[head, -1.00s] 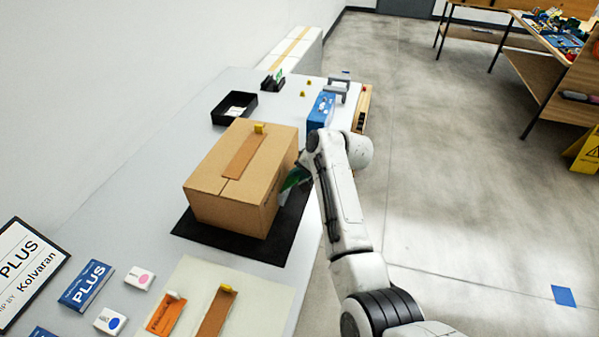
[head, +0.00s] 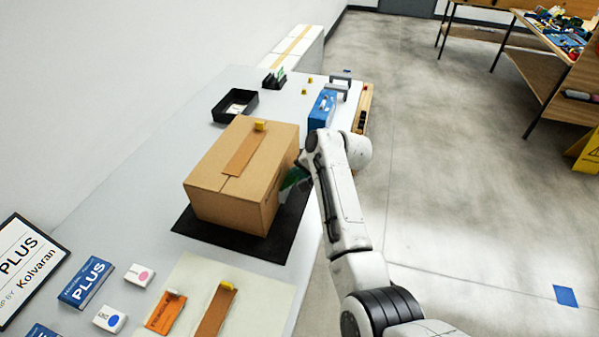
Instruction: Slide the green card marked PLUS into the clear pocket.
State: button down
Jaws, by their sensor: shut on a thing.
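The green card (head: 289,180) shows as a small dark green patch beside the right side of the cardboard box (head: 211,193). Its PLUS marking cannot be read here. My gripper (head: 303,184) is mostly hidden behind my own arm. It is shut on the green card, close to the box's right side. I cannot tell whether the card touches the box. The clear pocket cannot be made out; the box's right side is partly covered by my arm and gripper.
The box stands on a black mat (head: 203,238). Behind it are a black tray (head: 223,119), a blue box (head: 321,112) and a black holder with green cards (head: 272,82). Blue PLUS boxes (head: 86,283) and an orange card (head: 163,314) lie in front.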

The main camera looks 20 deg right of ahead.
jog(key=shift+f, duration=0.2)
jog(key=c, duration=1.2)
grip_release()
jog(key=shift+r, duration=0.1)
jog(key=shift+s+d+r+p, duration=0.2)
jog(key=shift+d+r+p, duration=0.1)
jog(key=shift+r+p, duration=0.35)
jog(key=shift+s+d+r+p, duration=0.45)
jog(key=shift+r+p, duration=0.2)
jog(key=shift+p, duration=0.4)
jog(key=shift+s+d+r+p, duration=0.3)
jog(key=shift+d+r+p, duration=0.35)
jog(key=shift+p, duration=0.35)
jog(key=shift+s+d+r+p, duration=0.4)
jog(key=shift+r+p, duration=0.3)
jog(key=shift+p, duration=0.35)
